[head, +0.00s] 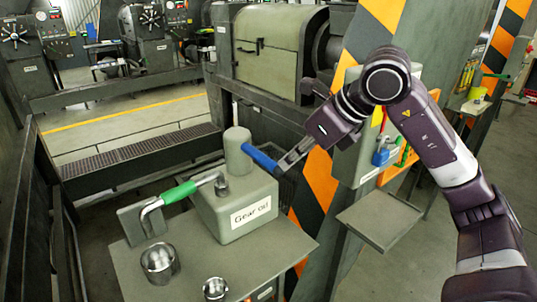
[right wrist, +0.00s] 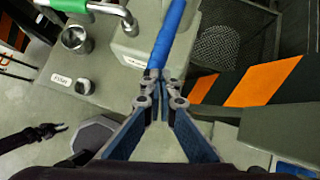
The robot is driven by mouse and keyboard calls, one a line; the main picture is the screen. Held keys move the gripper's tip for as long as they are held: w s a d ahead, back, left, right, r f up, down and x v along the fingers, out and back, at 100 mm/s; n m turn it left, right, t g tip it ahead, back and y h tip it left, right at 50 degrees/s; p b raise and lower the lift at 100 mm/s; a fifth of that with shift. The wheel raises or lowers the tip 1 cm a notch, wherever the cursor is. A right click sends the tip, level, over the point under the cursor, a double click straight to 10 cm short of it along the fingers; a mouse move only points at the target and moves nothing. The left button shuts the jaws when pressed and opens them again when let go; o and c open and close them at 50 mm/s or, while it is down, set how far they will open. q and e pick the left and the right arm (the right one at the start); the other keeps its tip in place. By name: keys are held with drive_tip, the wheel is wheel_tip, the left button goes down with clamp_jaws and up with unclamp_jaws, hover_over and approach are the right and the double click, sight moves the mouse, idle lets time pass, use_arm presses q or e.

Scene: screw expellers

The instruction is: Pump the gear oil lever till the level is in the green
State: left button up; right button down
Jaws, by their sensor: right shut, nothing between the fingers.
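The grey gear oil box (head: 237,208), with a "Gear oil" label and a cylinder (head: 237,150) on top, stands on a grey table. A blue lever handle (head: 261,159) sticks out from beside the cylinder to the right; it also shows in the right wrist view (right wrist: 167,38). My right gripper (head: 281,166) is shut and empty, its tips at the handle's outer end; I cannot tell whether they touch. A dark gripper (right wrist: 60,128), apparently my left, shows small at the lower left of the right wrist view; its jaw state is unclear. I cannot make out a level gauge.
Two metal cups (head: 159,262) (head: 215,288) sit at the table's front. A striped pillar (head: 318,180) and a small grey shelf (head: 380,219) stand to the right.

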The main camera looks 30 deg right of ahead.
drive_tip(key=v, duration=1.2)
idle(1.0)
